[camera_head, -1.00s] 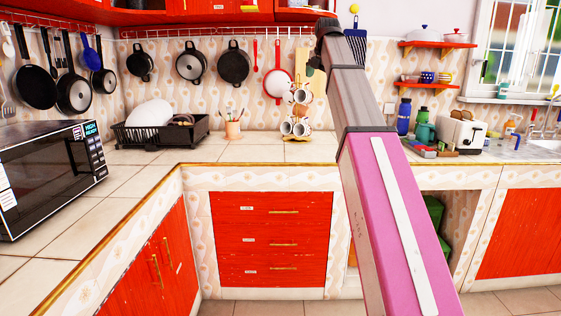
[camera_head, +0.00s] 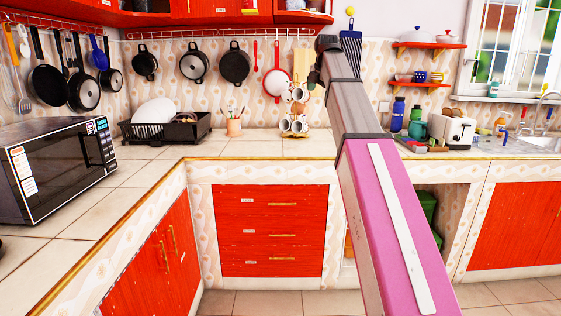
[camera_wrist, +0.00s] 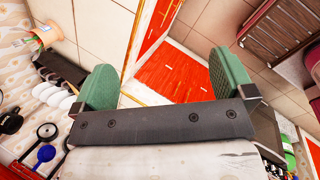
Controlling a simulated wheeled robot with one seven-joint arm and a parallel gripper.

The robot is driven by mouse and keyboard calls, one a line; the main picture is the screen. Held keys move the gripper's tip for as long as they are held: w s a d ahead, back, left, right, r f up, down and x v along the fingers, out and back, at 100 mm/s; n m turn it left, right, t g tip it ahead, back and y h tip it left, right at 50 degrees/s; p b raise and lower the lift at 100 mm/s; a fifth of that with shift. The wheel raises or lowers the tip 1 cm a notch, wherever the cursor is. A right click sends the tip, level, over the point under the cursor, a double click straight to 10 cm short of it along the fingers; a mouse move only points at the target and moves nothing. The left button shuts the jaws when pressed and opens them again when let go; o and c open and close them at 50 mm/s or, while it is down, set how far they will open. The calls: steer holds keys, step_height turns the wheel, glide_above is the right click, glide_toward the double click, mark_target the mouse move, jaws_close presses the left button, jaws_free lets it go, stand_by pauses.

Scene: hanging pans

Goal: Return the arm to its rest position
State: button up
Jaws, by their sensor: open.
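My arm, pink below and grey above, rises through the right-centre of the head view, bent at a dark joint near the wall. My gripper is not clearly visible in the head view. In the wrist view my gripper (camera_wrist: 162,82) shows two green fingertips spread wide apart. Nothing is between them, and they touch nothing. Beyond them are the tiled worktop and red cabinet fronts, seen tilted.
The worktop (camera_head: 240,146) holds a microwave (camera_head: 55,170), a dish rack (camera_head: 165,132), a mug stand (camera_head: 296,110) and a toaster (camera_head: 455,132). Pans (camera_head: 234,64) hang on the walls. Red drawers (camera_head: 270,231) stand below. The middle worktop is mostly clear.

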steer(key=s+d+f+m+g, duration=0.15)
steer(key=f+m, duration=0.25)
steer(key=f, duration=0.8)
steer(key=s+f+m, duration=0.3)
steer(key=f, duration=0.8)
steer(key=s+d+f+m+g, duration=0.15)
steer(key=f+m, duration=0.25)
steer(key=f, duration=0.8)
steer(key=s+f+m, duration=0.6)
steer(key=s+f, duration=0.5)
steer(key=f, duration=0.3)
steer(key=s+d+f+m+g, duration=0.1)
steer(key=s+f+m, duration=0.6)
steer(key=s+f, duration=0.4)
step_height(320, 180, down, 3)
steer(key=shift+r+m+g, duration=0.15)
steer(key=shift+m+g, duration=0.15)
